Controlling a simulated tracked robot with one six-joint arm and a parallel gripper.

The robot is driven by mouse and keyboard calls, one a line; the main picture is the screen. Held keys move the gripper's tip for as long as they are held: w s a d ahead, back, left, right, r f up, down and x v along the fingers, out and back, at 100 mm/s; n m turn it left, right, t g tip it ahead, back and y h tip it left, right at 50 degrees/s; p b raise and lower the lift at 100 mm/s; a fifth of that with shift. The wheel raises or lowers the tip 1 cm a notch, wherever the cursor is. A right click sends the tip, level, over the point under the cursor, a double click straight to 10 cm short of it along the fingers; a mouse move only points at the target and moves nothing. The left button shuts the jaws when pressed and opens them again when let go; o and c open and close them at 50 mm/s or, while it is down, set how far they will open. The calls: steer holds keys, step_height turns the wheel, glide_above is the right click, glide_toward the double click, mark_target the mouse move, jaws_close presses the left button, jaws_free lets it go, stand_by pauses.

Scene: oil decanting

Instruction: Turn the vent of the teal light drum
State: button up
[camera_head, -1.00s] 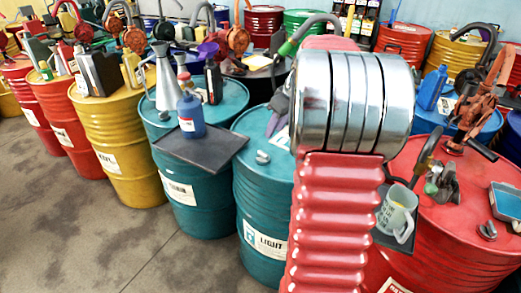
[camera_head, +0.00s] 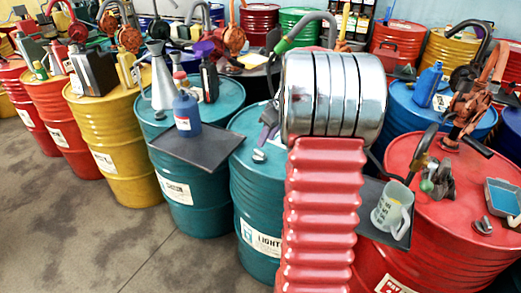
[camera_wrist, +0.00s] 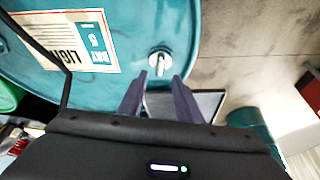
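The teal light drum (camera_head: 262,195) stands at the centre of the head view, partly hidden by my arm. Its small metal vent (camera_head: 258,156) sits on the top near the left edge. In the wrist view the vent (camera_wrist: 160,62) is a pale round cap with a bar handle, on the teal drum top (camera_wrist: 130,30) beside a label (camera_wrist: 70,42). My gripper (camera_wrist: 158,85) is open, its two dark fingers apart and pointing at the vent, with nothing between them. In the head view only part of my gripper (camera_head: 268,124) shows, just above the vent.
A dark tray (camera_head: 205,145) with a blue bottle (camera_head: 187,114) sits on the left teal drum, next to the light drum. A red drum (camera_head: 440,215) at right carries a side tray with a measuring jug (camera_head: 392,209). Open floor (camera_head: 80,220) lies front left.

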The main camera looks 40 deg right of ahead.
mark_target(260, 151)
steer(key=x, duration=0.7)
steer(key=shift+w+f, duration=0.15)
steer(key=shift+f, duration=0.05)
steer(key=shift+c, duration=0.4)
jaws_close()
steer(key=shift+a, duration=0.3)
steer(key=shift+d, duration=0.15)
